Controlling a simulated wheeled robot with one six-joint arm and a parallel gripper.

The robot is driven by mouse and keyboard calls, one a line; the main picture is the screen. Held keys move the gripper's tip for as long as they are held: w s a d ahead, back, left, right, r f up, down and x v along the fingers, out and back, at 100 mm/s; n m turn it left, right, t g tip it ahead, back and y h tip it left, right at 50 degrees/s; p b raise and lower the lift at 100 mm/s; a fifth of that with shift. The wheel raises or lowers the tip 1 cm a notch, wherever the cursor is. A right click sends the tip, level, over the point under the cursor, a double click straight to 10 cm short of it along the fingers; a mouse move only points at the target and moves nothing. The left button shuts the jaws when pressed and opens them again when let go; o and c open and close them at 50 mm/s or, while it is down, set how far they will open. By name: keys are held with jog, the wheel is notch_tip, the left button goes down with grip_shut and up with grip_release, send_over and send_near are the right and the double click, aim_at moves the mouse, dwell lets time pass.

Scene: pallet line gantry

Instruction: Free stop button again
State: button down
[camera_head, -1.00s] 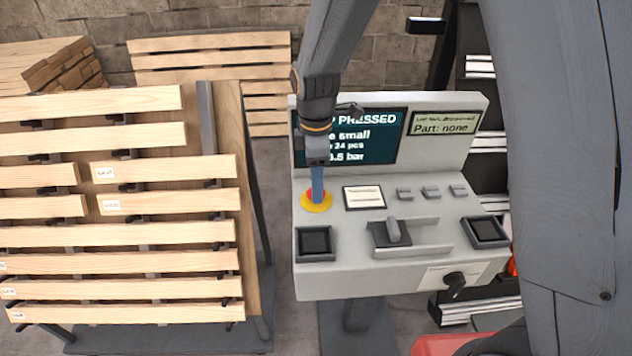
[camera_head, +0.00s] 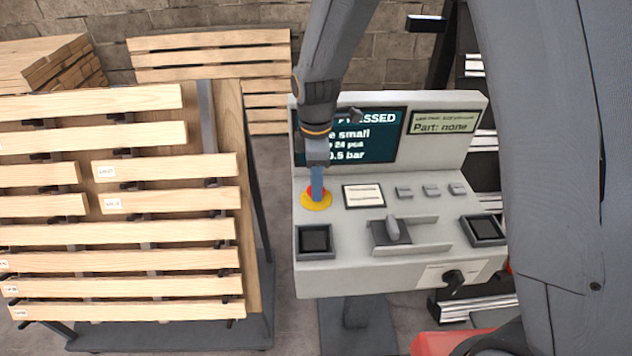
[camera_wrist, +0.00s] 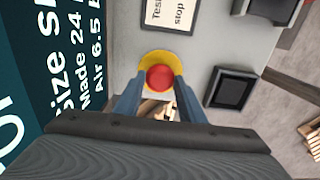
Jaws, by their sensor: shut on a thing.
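The red stop button (camera_wrist: 159,78) sits on a round yellow collar (camera_wrist: 160,56) on the grey console. My gripper (camera_head: 317,190) reaches down to it from above, with its blue fingers on both sides of the red cap. It is shut on the button, which also shows partly in the head view (camera_head: 311,190). The console screen (camera_head: 378,135) shows text ending in "ESSED", partly hidden by my arm. A smaller display (camera_head: 443,121) reads "Part: none".
A white label (camera_head: 363,195) and several small grey switches (camera_head: 431,192) are right of the button. A dark square pad (camera_head: 315,240) lies in front of it. A lever (camera_head: 392,228) stands mid-console. A wooden slat rack (camera_head: 120,233) is at left.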

jog(key=shift+r, duration=0.45)
jog(key=c, duration=1.2)
grip_release()
jog(key=shift+o, duration=0.2)
notch_tip(320, 180, up, 8)
jog(key=b, duration=0.1)
jog(key=shift+b, duration=0.35)
jog(key=shift+f, duration=0.1)
jog(key=s+d+m, duration=0.4)
jog(key=d+m, duration=0.2)
jog(key=s+d+f+m, duration=0.1)
jog(key=s+d+m, duration=0.4)
jog(key=d+m, duration=0.1)
jog(key=s+d+f+m+t, duration=0.1)
jog(key=s+d+m, duration=0.4)
jog(key=d+m, duration=0.1)
jog(key=shift+d+f+m, duration=0.15)
jog(key=shift+d+m, duration=0.25)
jog(key=shift+d, duration=0.2)
